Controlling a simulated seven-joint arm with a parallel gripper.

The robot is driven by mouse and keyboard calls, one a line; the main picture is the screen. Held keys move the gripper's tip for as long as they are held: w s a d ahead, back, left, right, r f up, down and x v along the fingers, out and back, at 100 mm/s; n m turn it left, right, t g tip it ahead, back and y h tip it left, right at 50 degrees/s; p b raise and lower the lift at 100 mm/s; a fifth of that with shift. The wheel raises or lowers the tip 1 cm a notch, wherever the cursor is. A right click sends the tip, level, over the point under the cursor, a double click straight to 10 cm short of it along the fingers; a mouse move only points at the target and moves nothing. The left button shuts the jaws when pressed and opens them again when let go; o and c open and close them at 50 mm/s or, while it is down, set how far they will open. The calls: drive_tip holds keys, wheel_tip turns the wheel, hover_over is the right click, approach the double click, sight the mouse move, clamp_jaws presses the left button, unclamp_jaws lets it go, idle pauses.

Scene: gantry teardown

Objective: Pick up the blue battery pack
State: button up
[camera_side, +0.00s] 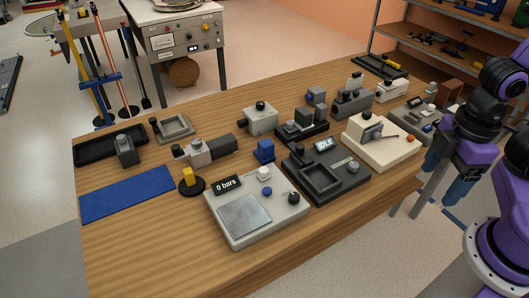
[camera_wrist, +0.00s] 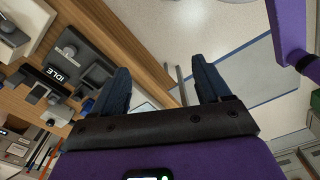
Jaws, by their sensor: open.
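My gripper (camera_side: 434,205) is past the table's right end, well away from the block. Its two blue fingers are apart with nothing between them; the wrist view also shows my gripper (camera_wrist: 163,82) empty over the floor. I cannot surely pick out the battery pack in the wrist view.
A pale scale-like device reading 0 bars (camera_side: 256,205) stands in front of the block. A black disc with a yellow block (camera_side: 189,178) and a blue mat (camera_side: 127,194) lie to its left. A cream device (camera_side: 382,141) stands nearer my arm. The table's front left is clear.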

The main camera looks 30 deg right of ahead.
drive_tip(key=n+t, duration=1.3)
drive_tip(key=n, duration=1)
hover_over(266, 143)
drive_tip(key=s, duration=1.5)
wheel_tip(266, 143, down, 18)
drive_tip(key=x, duration=1.7)
drive_tip(key=shift+w+d+r, duration=0.1)
drive_tip(key=shift+d+r, duration=0.2)
drive_tip(key=shift+r, duration=0.05)
drive_tip(key=shift+c, duration=0.3)
drive_tip(key=shift+r, duration=0.1)
drive_tip(key=c, duration=1.2)
